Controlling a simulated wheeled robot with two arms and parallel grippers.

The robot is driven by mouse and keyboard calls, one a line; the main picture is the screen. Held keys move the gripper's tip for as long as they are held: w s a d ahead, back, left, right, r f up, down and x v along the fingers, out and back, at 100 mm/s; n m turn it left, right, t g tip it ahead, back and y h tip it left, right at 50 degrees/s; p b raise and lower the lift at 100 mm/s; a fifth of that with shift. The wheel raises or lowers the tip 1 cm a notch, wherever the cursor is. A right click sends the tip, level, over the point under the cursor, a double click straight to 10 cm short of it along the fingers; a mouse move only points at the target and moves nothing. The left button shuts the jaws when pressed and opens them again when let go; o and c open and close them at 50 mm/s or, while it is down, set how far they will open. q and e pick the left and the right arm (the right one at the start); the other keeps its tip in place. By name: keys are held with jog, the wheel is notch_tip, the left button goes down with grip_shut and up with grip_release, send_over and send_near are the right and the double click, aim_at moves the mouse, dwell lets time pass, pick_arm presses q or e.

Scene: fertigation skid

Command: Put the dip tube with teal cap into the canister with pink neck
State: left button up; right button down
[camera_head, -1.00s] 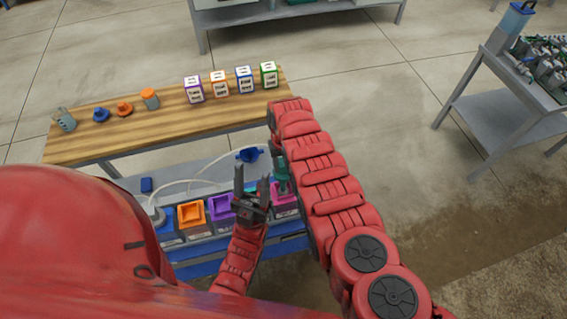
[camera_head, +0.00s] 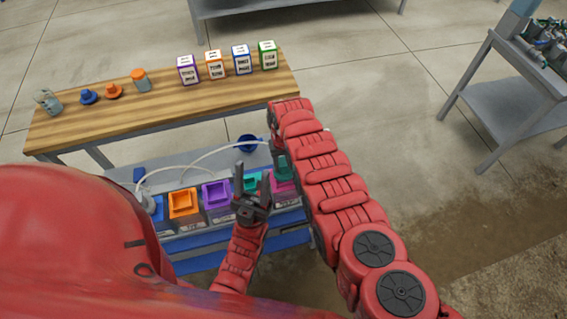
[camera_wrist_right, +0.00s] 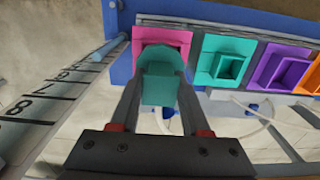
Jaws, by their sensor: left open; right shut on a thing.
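My right gripper (camera_wrist_right: 160,92) is shut on the teal cap (camera_wrist_right: 158,78) of the dip tube. In the right wrist view the cap is in front of the pink neck (camera_wrist_right: 182,40) and covers part of it. The tube below the cap is hidden, so I cannot tell how far it is inside. In the head view the teal cap (camera_head: 282,164) shows beside my right forearm, over the pink-necked canister (camera_head: 284,192). My left gripper (camera_head: 251,185) is open and empty in front of the teal-necked canister.
Canisters with teal (camera_wrist_right: 228,66), purple (camera_head: 216,194) and orange (camera_head: 184,203) necks stand in a row beside the pink one. A pale hose runs behind them to a blue piece (camera_head: 248,143). A wooden table (camera_head: 150,105) behind holds labelled boxes and small parts.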

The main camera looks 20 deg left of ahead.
jog(key=shift+f, duration=0.15)
jog(key=shift+c, duration=1.5)
grip_release()
notch_tip(320, 180, up, 3)
jog(key=shift+p, duration=1.15)
jog(key=shift+w+a+r, duration=0.1)
jog(key=shift+r, duration=0.3)
notch_tip(320, 180, up, 7)
jog(key=shift+r+b, duration=0.2)
jog(key=shift+b, duration=0.95)
notch_tip(320, 180, up, 6)
jog(key=p, duration=0.4)
jog(key=shift+r+p, duration=0.15)
jog(key=shift+p, duration=0.2)
